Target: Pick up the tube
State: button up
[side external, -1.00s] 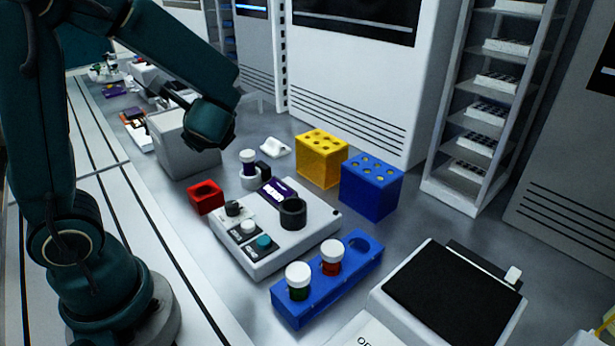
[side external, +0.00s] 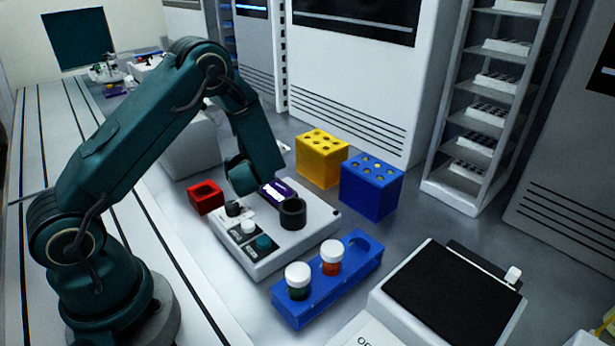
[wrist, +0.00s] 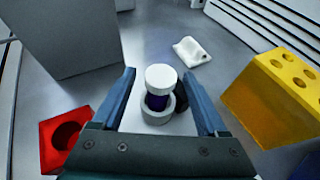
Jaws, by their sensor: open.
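A tube with a white cap and dark purple body (wrist: 159,82) stands upright in a small white round holder (wrist: 158,115) in the wrist view. My gripper (wrist: 160,88) is open, with one blue finger on each side of the tube in that view. I cannot tell whether the fingers are level with the tube or above it; no contact shows. In the side view my arm hides this tube. Two other white-capped tubes, one green (side external: 297,281) and one red (side external: 331,258), stand in a blue rack (side external: 345,276).
A white device with a black ring (side external: 292,213) stands beside my arm. A red holder (side external: 205,197), a yellow block (side external: 321,158) and a blue block (side external: 371,186) stand around it. A small white piece (wrist: 191,51) lies behind the tube. A grey box (wrist: 65,35) is at left.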

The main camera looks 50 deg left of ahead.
jog(key=shift+w+a+f, duration=0.15)
jog(key=shift+a, duration=0.15)
grip_shut()
